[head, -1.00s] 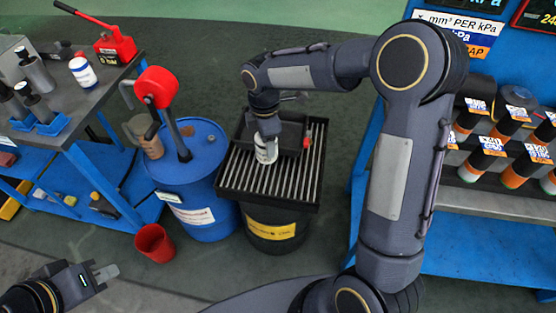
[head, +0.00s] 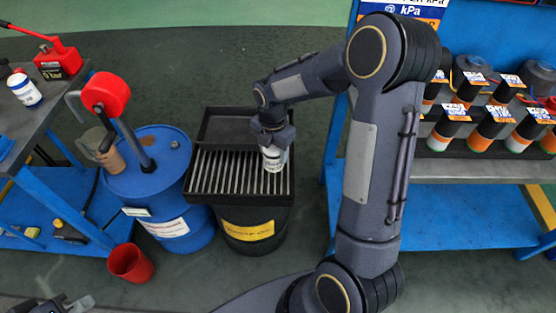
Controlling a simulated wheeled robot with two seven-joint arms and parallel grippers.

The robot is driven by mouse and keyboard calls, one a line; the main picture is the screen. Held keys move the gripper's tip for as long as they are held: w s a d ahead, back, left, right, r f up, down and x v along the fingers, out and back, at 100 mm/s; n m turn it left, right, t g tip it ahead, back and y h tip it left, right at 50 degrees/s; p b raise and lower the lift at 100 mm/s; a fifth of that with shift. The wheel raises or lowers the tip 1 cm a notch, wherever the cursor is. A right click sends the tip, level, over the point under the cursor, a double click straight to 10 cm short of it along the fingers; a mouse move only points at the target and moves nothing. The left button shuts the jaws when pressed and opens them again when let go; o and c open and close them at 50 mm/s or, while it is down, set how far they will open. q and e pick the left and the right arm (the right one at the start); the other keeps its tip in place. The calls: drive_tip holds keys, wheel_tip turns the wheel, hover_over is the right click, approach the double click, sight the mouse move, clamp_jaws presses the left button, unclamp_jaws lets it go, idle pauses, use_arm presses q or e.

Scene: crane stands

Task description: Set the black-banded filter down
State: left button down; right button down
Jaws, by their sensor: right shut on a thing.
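My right gripper (head: 273,143) is shut on a white cylindrical filter (head: 274,159) with dark markings. The filter is upright over the slatted grate (head: 225,172) of the black drain tray, near the right part of the slats. I cannot tell whether its bottom touches the slats. The gripper covers its top, so any black band there is hidden. My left gripper (head: 68,304) is at the bottom left edge, partly cut off and away from everything; its jaws are not clear.
The tray tops a black drum (head: 251,230) with a yellow label. A blue drum (head: 150,190) with a red-topped pump stands left of it. A red bucket (head: 131,263) is on the floor. A bench with a white can (head: 25,91) is at left, and a rack of filters (head: 491,127) at right.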

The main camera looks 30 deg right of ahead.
sight(278, 160)
drive_tip(key=shift+s+d+f, duration=0.1)
drive_tip(key=shift+d+f, duration=0.3)
drive_tip(key=shift+f, duration=0.05)
drive_tip(key=f, duration=0.3)
drive_tip(key=shift+s+d+f+b, duration=0.1)
drive_tip(key=shift+s+d+b, duration=0.05)
drive_tip(key=shift+d+b, duration=0.15)
drive_tip(key=shift+f, duration=0.3)
drive_tip(key=shift+f, duration=0.15)
drive_tip(key=c, duration=0.6)
unclamp_jaws()
drive_tip(key=shift+o, duration=0.2)
